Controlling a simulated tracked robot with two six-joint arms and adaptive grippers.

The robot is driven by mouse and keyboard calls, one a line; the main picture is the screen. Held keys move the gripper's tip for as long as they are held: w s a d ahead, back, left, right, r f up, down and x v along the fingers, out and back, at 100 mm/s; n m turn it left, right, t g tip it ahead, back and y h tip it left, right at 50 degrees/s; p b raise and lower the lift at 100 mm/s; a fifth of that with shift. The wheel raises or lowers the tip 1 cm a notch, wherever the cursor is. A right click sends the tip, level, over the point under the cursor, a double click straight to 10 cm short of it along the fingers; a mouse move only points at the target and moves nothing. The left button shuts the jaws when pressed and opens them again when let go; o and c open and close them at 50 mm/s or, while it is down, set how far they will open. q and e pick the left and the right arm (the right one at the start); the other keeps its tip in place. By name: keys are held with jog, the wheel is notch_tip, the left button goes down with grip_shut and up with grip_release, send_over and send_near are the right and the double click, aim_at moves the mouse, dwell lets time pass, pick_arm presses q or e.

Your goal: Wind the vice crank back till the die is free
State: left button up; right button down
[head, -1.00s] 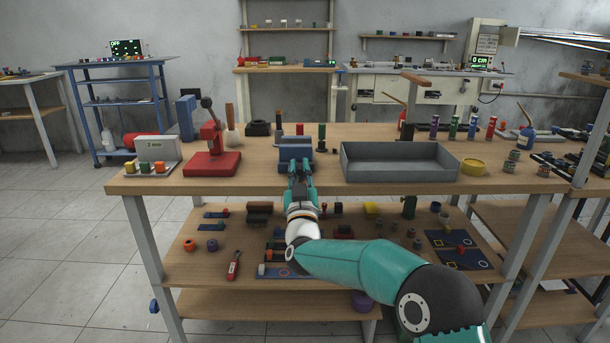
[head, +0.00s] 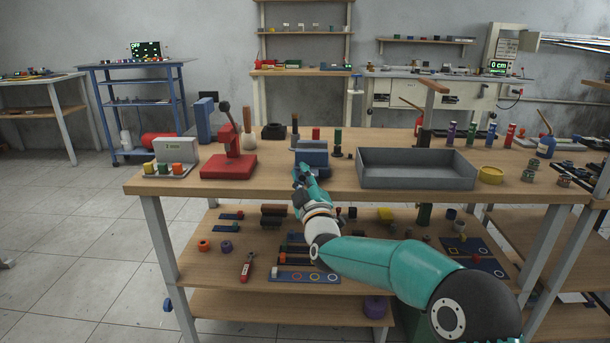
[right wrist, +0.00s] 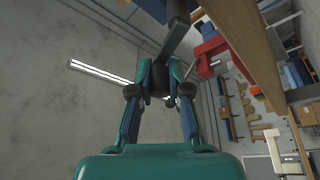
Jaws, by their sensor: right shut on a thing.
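The blue vice (head: 314,158) stands at the front edge of the workbench, left of the grey tray. My right gripper (head: 303,171) is at the vice's front, low and to its left side, and hides the crank in the head view. In the right wrist view my right gripper (right wrist: 160,78) is shut on the dark crank (right wrist: 174,38), whose bar runs up out of the picture. I cannot make out the die in the vice jaws. My left gripper is not in view.
A red press (head: 230,160) stands left of the vice, and a grey tray (head: 416,180) to its right. The lower shelf (head: 215,270) holds several small parts.

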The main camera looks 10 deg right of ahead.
jog(key=shift+a+f, duration=0.15)
jog(key=c, duration=1.5)
grip_release()
jog(key=shift+c, duration=0.2)
jog(key=o, duration=0.4)
jog(key=v, duration=1.2)
